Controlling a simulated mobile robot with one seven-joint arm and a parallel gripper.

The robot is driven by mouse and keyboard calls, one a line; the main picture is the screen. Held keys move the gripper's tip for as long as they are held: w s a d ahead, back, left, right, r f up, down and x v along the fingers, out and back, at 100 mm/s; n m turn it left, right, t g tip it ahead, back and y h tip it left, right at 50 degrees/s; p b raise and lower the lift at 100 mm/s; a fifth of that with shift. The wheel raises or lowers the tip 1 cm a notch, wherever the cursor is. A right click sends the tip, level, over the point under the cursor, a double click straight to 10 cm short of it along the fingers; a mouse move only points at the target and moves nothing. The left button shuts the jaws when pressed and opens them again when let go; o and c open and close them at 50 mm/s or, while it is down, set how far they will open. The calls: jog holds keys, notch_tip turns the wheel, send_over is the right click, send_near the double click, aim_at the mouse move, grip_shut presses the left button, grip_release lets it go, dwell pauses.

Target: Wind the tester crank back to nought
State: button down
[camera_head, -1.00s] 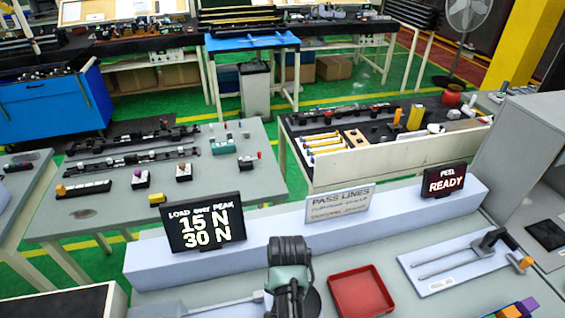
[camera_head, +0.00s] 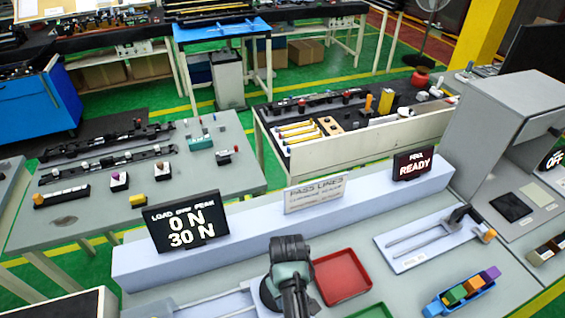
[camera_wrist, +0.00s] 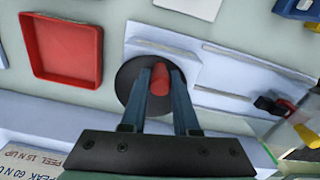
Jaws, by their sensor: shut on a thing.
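In the wrist view my gripper (camera_wrist: 159,88) is shut on the red crank knob (camera_wrist: 161,76), with one finger on each side of it. The knob stands on a dark round crank disc (camera_wrist: 128,83), on a pale tester base (camera_wrist: 203,73) with rails. In the head view my arm covers the crank and my fingers are hidden. The load display (camera_head: 186,221) reads 0 N over a peak of 30 N.
A red tray (camera_head: 341,276) lies right of my arm; it also shows in the wrist view (camera_wrist: 62,50). A peel display (camera_head: 414,164) reads READY. A pale peel fixture (camera_head: 440,238) and a blue holder with coloured blocks (camera_head: 462,292) are farther right.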

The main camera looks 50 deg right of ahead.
jog(key=shift+s+d+n, duration=0.1)
jog(key=shift+d+n, duration=0.1)
jog(key=shift+n, duration=0.3)
jog(key=c, duration=0.7)
grip_release()
jog(key=shift+o, duration=0.2)
notch_tip(320, 180, up, 13)
dwell(0.5)
